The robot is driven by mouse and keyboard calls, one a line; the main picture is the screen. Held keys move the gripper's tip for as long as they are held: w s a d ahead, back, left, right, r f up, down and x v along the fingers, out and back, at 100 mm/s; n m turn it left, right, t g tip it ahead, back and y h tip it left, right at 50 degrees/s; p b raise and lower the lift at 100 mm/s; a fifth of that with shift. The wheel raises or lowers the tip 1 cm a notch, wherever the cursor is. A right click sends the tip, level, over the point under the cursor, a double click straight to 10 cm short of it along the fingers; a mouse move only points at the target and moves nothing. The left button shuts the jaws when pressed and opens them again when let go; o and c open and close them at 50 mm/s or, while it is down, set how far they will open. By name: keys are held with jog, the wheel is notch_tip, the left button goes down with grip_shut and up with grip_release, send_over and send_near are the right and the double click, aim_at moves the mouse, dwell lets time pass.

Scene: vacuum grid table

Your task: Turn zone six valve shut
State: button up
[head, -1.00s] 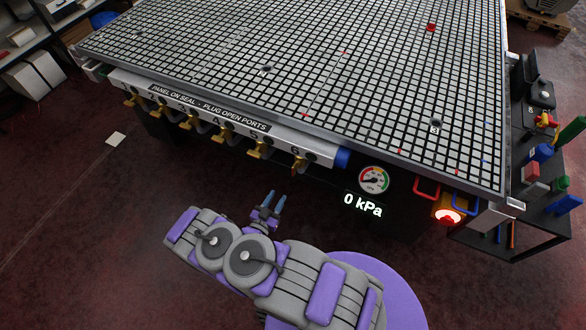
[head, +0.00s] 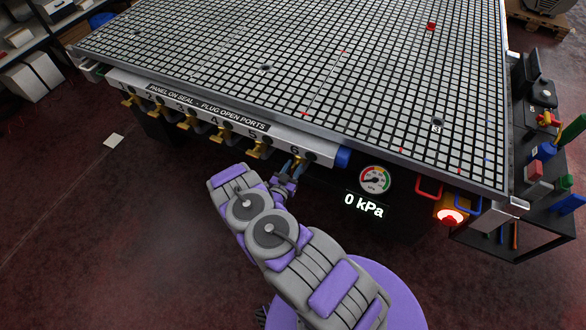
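The zone six valve is at the right end of the labelled valve row, under the "6" mark. Its brass handle showed a second ago and is now mostly hidden behind my gripper. My gripper (head: 291,168) is at that valve, with its two blue-grey fingertips apart, one on each side of where the handle hangs. I cannot tell whether the fingers touch the handle. The display (head: 363,206) reads 0 kPa.
Neighbouring brass valves, such as the zone five valve (head: 259,150), hang to the left along the rail (head: 200,108). A blue end cap (head: 343,158), a gauge (head: 375,179) and a lit orange-red lamp (head: 449,217) are to the right. The gridded table (head: 370,95) is above.

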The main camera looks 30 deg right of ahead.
jog(key=shift+c, duration=0.2)
grip_shut()
dwell(0.5)
jog(key=m, duration=0.2)
jog(key=m+p, duration=0.1)
jog(key=m, duration=0.1)
jog(key=shift+s+d+r+m+p, duration=0.1)
jog(key=shift+s+d+m+p, duration=0.1)
jog(key=shift+m+p, duration=0.15)
jog(key=m+p, duration=0.1)
jog(key=m, duration=0.1)
jog(key=m+p, duration=0.1)
jog(key=m, duration=0.1)
jog(key=shift+s+d+f+m, duration=0.15)
jog(key=shift+s+f+m, duration=0.05)
jog(key=shift+m, duration=0.15)
jog(key=m, duration=0.2)
jog(key=f+m, duration=0.1)
jog(key=m, duration=0.5)
jog(key=shift+s+d+f, duration=0.15)
jog(key=shift+s+f, duration=0.05)
jog(key=shift+s, duration=0.05)
jog(key=shift+m, duration=0.4)
